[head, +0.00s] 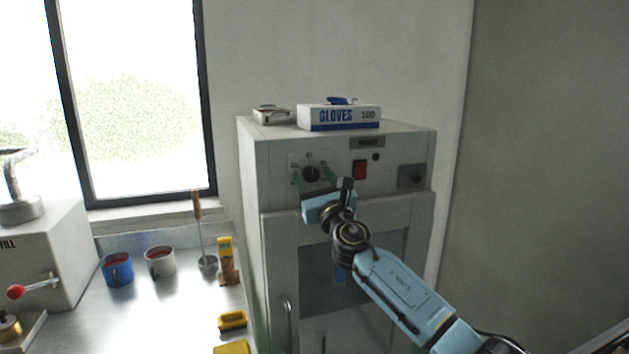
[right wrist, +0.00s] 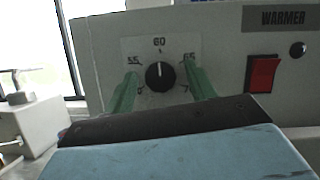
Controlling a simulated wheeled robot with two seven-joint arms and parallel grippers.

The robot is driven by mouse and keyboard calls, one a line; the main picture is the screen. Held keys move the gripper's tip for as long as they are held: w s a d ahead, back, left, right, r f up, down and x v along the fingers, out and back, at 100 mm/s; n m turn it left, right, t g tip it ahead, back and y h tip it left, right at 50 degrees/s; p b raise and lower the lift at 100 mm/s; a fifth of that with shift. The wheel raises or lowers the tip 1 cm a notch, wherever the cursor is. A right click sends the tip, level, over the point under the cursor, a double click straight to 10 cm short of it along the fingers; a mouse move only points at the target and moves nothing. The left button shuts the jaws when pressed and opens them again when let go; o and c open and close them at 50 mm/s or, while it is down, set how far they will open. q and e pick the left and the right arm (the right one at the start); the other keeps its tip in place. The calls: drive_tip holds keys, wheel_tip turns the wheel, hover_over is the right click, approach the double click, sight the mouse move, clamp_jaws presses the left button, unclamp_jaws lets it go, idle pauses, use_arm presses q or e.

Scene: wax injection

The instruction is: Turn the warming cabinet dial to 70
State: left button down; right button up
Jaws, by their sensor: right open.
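The warming cabinet (head: 282,210) is a grey box with a control panel on its upper front. Its round black dial (head: 311,174) also shows in the right wrist view (right wrist: 160,77), where its white mark points straight up at 60. The labels 55 and 65 flank it; the lower labels are partly hidden by my fingers. My right gripper (head: 312,177) is open, with green fingers at the left and right of the dial, showing gaps to it in the right wrist view (right wrist: 162,90). I cannot tell how deep the fingertips reach. My left gripper is out of view.
A red switch (head: 359,170) sits right of the dial. A gloves box (head: 339,117) and a small device (head: 271,115) lie on the cabinet top.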

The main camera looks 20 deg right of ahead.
drive_tip(key=c, duration=1)
drive_tip(key=shift+o, duration=0.2)
drive_tip(key=shift+m, duration=0.3)
